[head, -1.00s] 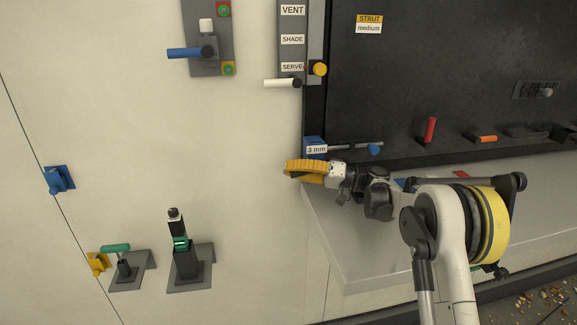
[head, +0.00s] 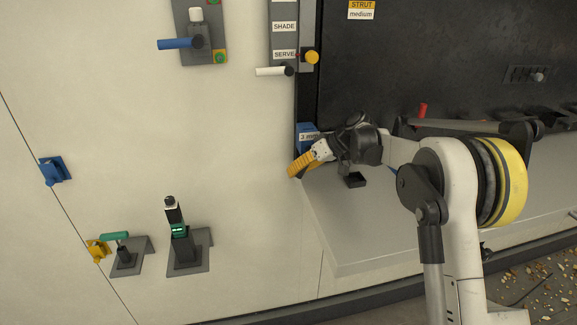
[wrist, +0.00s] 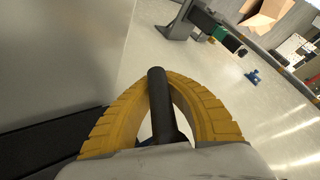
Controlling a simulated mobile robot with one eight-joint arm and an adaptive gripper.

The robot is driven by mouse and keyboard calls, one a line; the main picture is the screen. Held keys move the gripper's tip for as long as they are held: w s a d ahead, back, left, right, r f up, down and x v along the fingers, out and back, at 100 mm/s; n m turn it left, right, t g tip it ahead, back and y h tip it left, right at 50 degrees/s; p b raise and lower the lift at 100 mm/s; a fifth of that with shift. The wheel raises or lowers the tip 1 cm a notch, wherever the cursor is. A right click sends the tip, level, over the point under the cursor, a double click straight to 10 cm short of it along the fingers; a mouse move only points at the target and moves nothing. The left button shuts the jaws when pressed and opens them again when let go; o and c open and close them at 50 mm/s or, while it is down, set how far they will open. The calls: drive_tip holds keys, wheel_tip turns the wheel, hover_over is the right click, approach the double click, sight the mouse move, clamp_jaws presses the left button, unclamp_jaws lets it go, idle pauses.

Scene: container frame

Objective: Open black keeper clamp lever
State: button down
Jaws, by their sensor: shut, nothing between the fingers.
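My gripper (head: 293,172) has yellow ribbed fingers and is shut and empty. It is well to the right of the lever and above it in the picture, angled down and left. In the wrist view the yellow fingers (wrist: 165,80) form an arch with a black rod between them. A grey bracket (wrist: 178,30) shows beyond.
A green-handled lever (head: 115,236) and a yellow fitting (head: 98,250) are left of the black lever. A blue fitting (head: 54,171) is further up. A blue block marked 3 mm (head: 307,135) is close behind my gripper. The wall between gripper and black lever is clear.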

sight(303, 183)
drive_tip(key=d+h, duration=0.1)
drive_tip(key=d+f+h, duration=0.1)
drive_tip(key=h, duration=0.1)
drive_tip(key=shift+w+f+n+t+p, duration=0.1)
drive_tip(key=shift+n+t+p, duration=0.2)
drive_tip(key=shift+n+p, duration=0.1)
drive_tip(key=shift+w+d+f+t+h, duration=0.15)
drive_tip(key=shift+d+h, duration=0.35)
drive_tip(key=shift+h, duration=0.2)
drive_tip(key=shift+w+d+f+t+h, duration=0.15)
drive_tip(key=shift+d+h, duration=0.3)
drive_tip(key=shift+h, duration=0.25)
drive_tip(key=shift+d, duration=0.1)
drive_tip(key=c, duration=1.3)
unclamp_jaws()
drive_tip(key=shift+s+d+r, duration=0.1)
drive_tip(key=shift+d+r, duration=0.05)
drive_tip(key=shift+d, duration=0.2)
drive_tip(key=shift+a, duration=0.3)
drive_tip(key=v, duration=1.2)
